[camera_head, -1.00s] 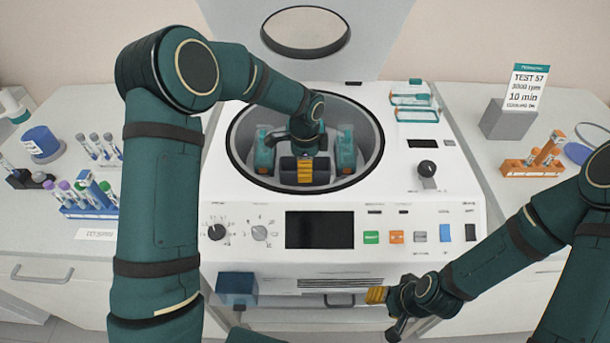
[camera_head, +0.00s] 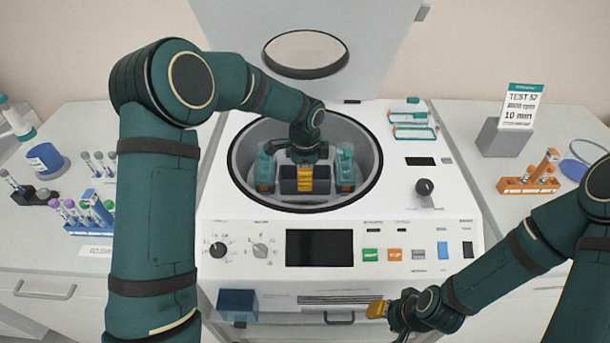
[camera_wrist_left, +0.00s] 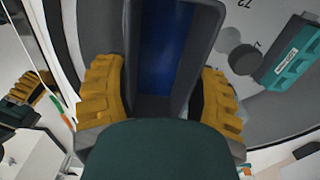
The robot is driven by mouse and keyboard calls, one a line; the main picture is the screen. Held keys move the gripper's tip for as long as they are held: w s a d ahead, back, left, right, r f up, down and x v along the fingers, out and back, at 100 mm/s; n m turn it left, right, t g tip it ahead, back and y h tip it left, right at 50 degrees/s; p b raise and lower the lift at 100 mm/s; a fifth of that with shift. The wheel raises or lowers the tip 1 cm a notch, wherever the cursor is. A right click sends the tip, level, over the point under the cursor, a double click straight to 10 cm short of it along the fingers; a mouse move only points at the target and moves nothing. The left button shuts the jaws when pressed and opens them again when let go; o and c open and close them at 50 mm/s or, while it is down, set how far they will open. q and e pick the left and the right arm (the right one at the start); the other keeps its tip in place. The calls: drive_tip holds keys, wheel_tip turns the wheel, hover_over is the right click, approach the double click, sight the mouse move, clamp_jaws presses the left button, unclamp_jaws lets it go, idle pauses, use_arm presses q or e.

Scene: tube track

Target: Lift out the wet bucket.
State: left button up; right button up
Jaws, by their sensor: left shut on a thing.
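My left gripper (camera_head: 305,177) reaches down into the round bowl (camera_head: 363,190) of the open centrifuge. It is shut on a dark grey bucket (camera_head: 288,186). In the left wrist view the bucket (camera_wrist_left: 170,50) sits between the yellow fingers (camera_wrist_left: 160,95) and has a blue inside; I cannot tell whether that is liquid. Teal buckets stand to its left (camera_head: 265,172) and right (camera_head: 345,168); one labelled teal piece shows in the left wrist view (camera_wrist_left: 296,52). The bucket's underside is hidden. My right gripper (camera_head: 378,309) hangs in front of the machine; its finger gap is unclear.
The lid (camera_head: 305,55) stands raised behind the bowl. Teal-trimmed clear parts (camera_head: 412,120) lie on the machine's top right. Tube racks stand on the left (camera_head: 90,215) and right (camera_head: 528,184) counters. A grey block with a sign (camera_head: 500,137) is at the back right.

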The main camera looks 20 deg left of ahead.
use_arm(q)
drive_tip(key=shift+r+p, duration=1.5)
drive_tip(key=shift+r, duration=0.8)
